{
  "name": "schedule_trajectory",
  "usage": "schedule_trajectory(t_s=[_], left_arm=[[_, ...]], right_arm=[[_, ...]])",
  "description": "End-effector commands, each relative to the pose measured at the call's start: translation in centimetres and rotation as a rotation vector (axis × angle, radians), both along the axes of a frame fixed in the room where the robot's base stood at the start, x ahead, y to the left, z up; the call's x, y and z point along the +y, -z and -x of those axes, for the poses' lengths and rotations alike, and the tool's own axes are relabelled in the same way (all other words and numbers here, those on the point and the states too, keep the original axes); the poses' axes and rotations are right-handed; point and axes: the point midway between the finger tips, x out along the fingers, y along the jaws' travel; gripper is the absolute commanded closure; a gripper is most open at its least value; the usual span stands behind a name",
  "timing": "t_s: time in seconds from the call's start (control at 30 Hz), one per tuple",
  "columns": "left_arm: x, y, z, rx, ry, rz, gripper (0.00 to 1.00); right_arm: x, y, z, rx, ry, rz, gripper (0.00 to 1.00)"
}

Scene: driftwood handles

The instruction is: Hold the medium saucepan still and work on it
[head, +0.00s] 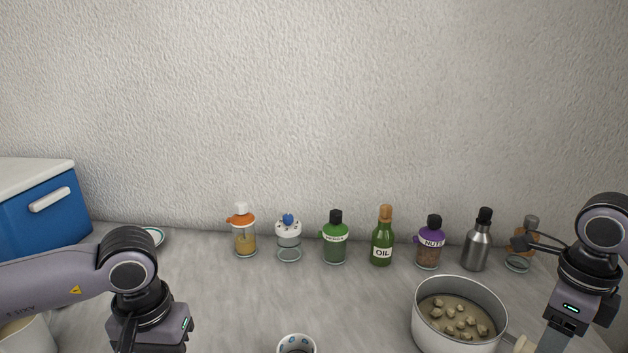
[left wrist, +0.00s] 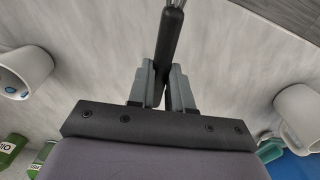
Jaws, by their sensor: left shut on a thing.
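The medium saucepan (head: 460,312) stands on the counter at the right in the head view, with pale lumps in a brownish liquid inside. Part of its pale handle (head: 522,344) shows at the lower right. My right gripper (head: 558,342) points down beside that handle; its fingertips are cut off by the frame, so its grip is not visible. My left gripper (left wrist: 161,80) is shut on the black handle of a utensil (left wrist: 171,38) with thin metal wires at its far end, perhaps a whisk. In the head view, my left gripper is at the lower left, well apart from the saucepan.
Several bottles and jars line the back, including the oil bottle (head: 382,246) and nuts jar (head: 430,250). A patterned cup (head: 296,345) stands at the front middle. A blue cabinet (head: 45,215) and a white vessel (head: 25,335) are at the left. The middle counter is clear.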

Motion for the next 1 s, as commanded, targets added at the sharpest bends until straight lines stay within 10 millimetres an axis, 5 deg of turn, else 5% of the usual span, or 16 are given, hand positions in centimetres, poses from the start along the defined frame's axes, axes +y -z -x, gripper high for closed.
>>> schedule_trajectory(t_s=[0.3,0.73,0.9,0.97,1.0], left_arm=[[0.0,3.0,0.0,0.000,0.000,0.000,1.00],[0.0,3.2,0.0,0.000,0.000,0.000,1.00],[0.0,3.2,0.0,0.000,0.000,0.000,1.00],[0.0,3.2,0.0,0.000,0.000,0.000,1.00],[0.0,3.2,0.0,0.000,0.000,0.000,1.00]], right_arm=[[0.0,3.9,0.0,0.000,0.000,0.000,0.43],[0.0,4.2,0.0,-0.001,0.000,0.000,0.43],[0.0,4.2,0.0,-0.001,0.000,-0.001,0.95],[0.0,4.2,0.0,-0.001,0.000,-0.001,0.95],[0.0,4.2,0.0,-0.001,0.000,-0.001,0.81]])
